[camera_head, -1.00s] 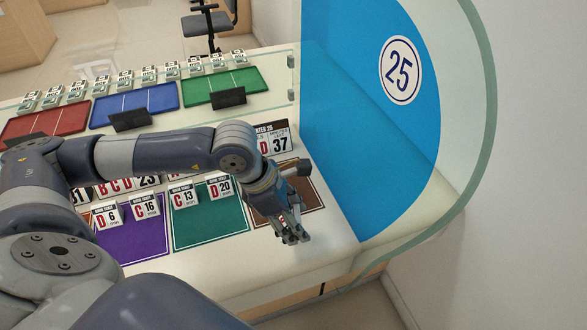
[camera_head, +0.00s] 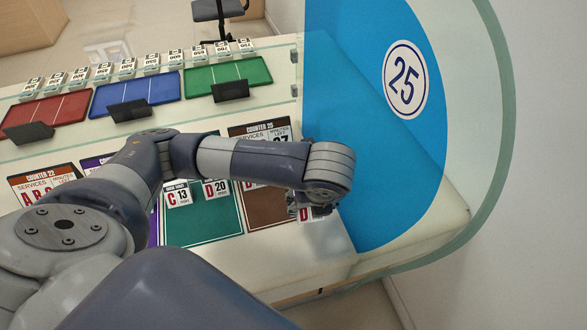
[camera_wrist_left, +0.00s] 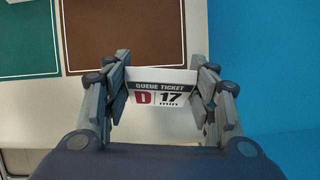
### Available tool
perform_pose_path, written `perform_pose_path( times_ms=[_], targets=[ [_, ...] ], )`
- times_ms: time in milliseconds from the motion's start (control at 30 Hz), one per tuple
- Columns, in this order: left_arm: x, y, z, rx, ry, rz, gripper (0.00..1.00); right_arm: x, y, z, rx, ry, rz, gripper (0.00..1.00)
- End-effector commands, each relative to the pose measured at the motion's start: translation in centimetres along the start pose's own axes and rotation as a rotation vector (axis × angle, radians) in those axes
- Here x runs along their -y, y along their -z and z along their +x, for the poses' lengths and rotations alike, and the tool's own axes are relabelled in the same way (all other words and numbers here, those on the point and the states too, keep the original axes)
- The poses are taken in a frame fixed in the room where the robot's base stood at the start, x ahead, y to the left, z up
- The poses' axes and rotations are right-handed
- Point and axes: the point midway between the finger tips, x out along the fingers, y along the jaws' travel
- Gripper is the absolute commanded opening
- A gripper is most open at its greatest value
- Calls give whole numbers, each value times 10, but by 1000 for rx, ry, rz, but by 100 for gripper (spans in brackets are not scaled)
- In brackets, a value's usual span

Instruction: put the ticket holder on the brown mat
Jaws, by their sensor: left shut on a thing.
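The ticket holder, a small white card stand reading D and 17 min, is between the fingers of my left gripper (camera_head: 307,201). The ticket holder (camera_wrist_left: 160,92) shows clearly in the left wrist view, with my left gripper (camera_wrist_left: 162,66) shut on it. In the head view the ticket holder (camera_head: 314,213) is partly hidden by the gripper. The brown mat (camera_head: 268,207) lies on the counter just left of the gripper. It also shows in the left wrist view (camera_wrist_left: 125,36), beyond the fingers. The holder appears beside the mat's right front part. My right gripper is out of view.
A green mat (camera_head: 205,217) with two ticket stands lies left of the brown mat. A counter 25 sign (camera_head: 262,131) stands behind, partly hidden by my arm. A blue partition (camera_head: 370,130) stands close on the right.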

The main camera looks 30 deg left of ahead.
Motion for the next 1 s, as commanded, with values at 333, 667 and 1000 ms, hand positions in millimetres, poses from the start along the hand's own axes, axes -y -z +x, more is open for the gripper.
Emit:
perform_pose_path(
  times_ms=[333,667,1000],
  targets=[
    [-4,-21,16,-3,-49,-118,29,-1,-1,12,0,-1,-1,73],
    [-15,-88,45,-1,-52,-117,29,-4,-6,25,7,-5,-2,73],
    [-22,-139,74,-2,-46,-110,29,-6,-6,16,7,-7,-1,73]
  ],
)
